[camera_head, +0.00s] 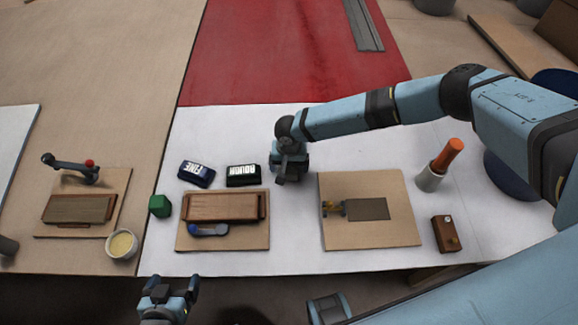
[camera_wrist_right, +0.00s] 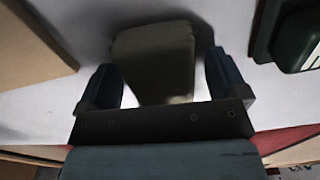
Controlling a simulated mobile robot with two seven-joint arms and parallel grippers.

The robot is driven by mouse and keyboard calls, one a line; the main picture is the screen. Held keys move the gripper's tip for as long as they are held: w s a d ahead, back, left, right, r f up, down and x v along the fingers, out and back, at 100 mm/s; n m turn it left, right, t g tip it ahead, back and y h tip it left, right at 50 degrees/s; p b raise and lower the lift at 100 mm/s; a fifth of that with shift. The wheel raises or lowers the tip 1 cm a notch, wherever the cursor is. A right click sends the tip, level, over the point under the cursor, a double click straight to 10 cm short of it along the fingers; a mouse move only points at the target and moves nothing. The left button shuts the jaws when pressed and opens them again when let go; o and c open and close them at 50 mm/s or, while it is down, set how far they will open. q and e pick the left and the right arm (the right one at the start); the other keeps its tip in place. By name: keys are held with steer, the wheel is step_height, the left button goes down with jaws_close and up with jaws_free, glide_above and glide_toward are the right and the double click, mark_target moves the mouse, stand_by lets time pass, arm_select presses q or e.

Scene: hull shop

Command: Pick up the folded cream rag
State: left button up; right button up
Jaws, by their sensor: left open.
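The folded cream rag (camera_wrist_right: 155,55) lies on the white surface in the right wrist view, between the two finger tips of my right gripper (camera_wrist_right: 165,80). The fingers stand apart on either side of it, with a gap at the right finger. In the head view my right gripper (camera_head: 291,172) points down at the white table cover, right of the black block, and hides the rag. My left gripper (camera_head: 173,287) is open and empty at the front, below the table edge.
A black block (camera_head: 243,176) and a blue FINE block (camera_head: 197,174) lie left of my right gripper. A wooden plane-like block (camera_head: 222,206) is on the left board; another board (camera_head: 405,231) lies right. An orange-handled tool (camera_head: 447,155) stands in a cup.

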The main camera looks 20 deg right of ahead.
steer(key=c, duration=0.9)
step_height(320, 180, up, 20)
steer(key=shift+r, duration=0.1)
steer(key=o, duration=0.4)
steer(key=shift+c, duration=1.6)
